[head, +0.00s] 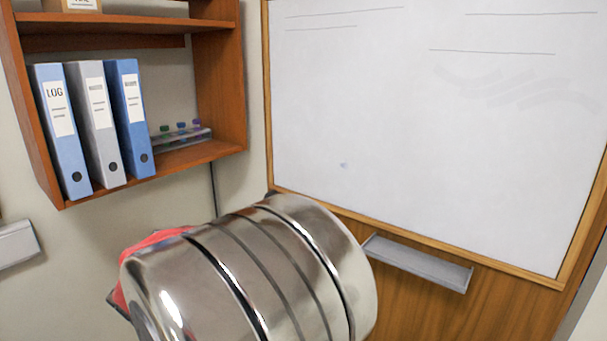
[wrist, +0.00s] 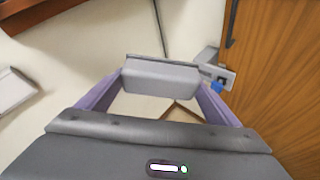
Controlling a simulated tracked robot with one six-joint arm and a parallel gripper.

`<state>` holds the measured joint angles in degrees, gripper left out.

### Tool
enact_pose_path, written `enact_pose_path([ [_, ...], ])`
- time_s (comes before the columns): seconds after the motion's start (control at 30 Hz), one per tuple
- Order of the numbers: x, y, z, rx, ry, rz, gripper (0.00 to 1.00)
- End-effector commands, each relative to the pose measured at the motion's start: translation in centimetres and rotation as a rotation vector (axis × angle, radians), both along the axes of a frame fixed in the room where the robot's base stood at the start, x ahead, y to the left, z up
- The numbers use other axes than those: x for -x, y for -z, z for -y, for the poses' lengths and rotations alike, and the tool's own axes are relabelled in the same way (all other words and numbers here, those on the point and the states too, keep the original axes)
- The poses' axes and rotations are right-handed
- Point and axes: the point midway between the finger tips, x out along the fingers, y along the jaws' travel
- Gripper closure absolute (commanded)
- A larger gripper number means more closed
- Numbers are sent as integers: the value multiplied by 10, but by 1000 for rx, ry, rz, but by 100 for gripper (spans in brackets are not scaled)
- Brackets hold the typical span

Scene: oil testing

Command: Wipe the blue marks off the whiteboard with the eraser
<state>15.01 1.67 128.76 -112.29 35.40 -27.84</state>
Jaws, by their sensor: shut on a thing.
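The whiteboard (head: 400,130) has a wooden frame and fills the upper right of the head view. One small blue mark (head: 343,165) shows on its lower left part. A faint grey smear (head: 515,90) and several thin dark lines lie higher up. In the wrist view my gripper (wrist: 163,80) has its two purple fingers on either side of a grey block, the eraser (wrist: 160,75), and is shut on it. The eraser is in front of the pale wall, apart from the whiteboard's face. In the head view my metal arm link hides the gripper and the eraser.
A grey tray (head: 418,262) is mounted below the whiteboard on a wooden panel (head: 500,310). At left, a wall shelf (head: 222,75) holds binders (head: 95,125) and a small rack (head: 185,137). A grey wall box (head: 17,243) is at far left.

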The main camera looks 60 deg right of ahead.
Motion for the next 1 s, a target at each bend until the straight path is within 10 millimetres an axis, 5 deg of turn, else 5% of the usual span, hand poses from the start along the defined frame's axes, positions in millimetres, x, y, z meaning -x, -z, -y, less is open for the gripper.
enact_pose_path([
  [0.2, 41, -41, 76, -45, 195, 100, 35],
  [0.6, 142, -116, 186, -89, 506, 296, 35],
  [0.8, 198, -153, 226, -91, 634, 390, 35],
  [1.0, 229, -173, 243, -89, 696, 438, 35],
])
